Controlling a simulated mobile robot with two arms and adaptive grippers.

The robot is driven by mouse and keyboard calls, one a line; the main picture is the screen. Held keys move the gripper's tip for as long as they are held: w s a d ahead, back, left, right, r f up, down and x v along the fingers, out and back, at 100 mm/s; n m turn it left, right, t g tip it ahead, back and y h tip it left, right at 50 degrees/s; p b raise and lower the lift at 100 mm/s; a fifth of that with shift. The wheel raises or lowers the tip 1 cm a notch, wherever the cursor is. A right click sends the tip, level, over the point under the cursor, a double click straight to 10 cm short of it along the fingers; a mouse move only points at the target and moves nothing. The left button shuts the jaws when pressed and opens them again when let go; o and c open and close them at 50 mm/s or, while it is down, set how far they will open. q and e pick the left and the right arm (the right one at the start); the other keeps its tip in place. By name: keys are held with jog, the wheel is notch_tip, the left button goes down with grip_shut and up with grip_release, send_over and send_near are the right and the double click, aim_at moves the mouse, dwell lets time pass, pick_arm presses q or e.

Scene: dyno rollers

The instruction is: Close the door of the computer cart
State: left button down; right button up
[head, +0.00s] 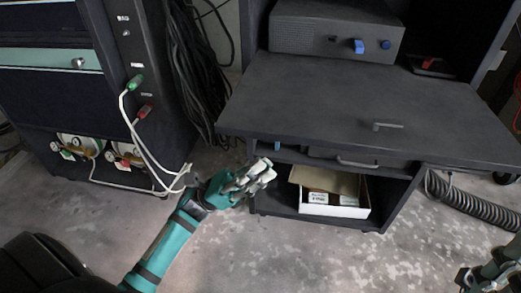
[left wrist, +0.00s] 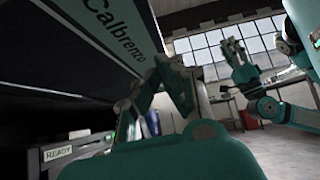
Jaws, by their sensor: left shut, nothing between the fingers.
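The computer cart (head: 259,189) is dark grey. Its door (head: 320,95) is a wide flat panel folded down to about level, with a small handle (head: 388,126) on its upper face. My left gripper (head: 268,170) is shut and empty, low by the cart's front left, below the door's left part. I cannot tell whether it touches the cart. Its fingers also show in the left wrist view (left wrist: 155,95). My right gripper (head: 488,277) is at the bottom right corner, away from the door, partly cut off. It also shows in the left wrist view (left wrist: 240,62).
A grey unit with blue knobs (head: 335,30) stands inside, behind the door. Below the door are a drawer handle (head: 357,162) and an open box (head: 330,203) on a shelf. Black cables (head: 195,75) hang at left beside another cabinet (head: 50,105). Floor in front is clear.

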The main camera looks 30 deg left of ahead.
aim_at(283, 139)
pick_arm(q)
jog(key=shift+w+d+r, duration=0.15)
jog(key=shift+r, duration=2)
jog(key=shift+r, duration=0.1)
